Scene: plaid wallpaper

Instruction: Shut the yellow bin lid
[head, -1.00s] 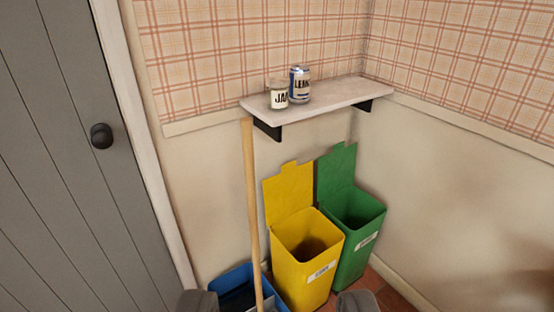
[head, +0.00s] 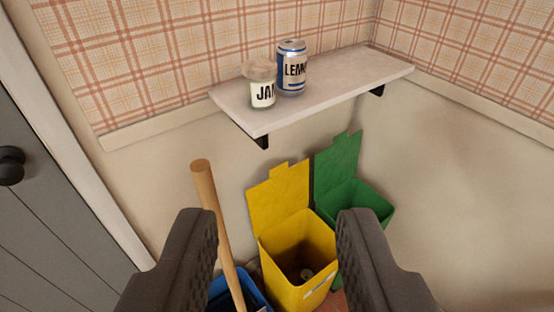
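The yellow bin (head: 282,278) stands on the floor near the corner, below the shelf. Its yellow lid (head: 280,199) is open, standing upright at the back of the bin. A small object lies inside the bin, too dark to name. My gripper (head: 277,222) is open, its two dark fingers spread on either side of the yellow bin in the picture. Nothing is between the fingertips, and they do not appear to touch the lid.
A green bin (head: 372,202) with its lid up stands right of the yellow one. A wooden handle (head: 215,215) rises from a blue bin (head: 250,297) at left. A shelf (head: 335,87) above holds a jar (head: 262,88) and a can (head: 291,68). A grey door (head: 40,235) is at left.

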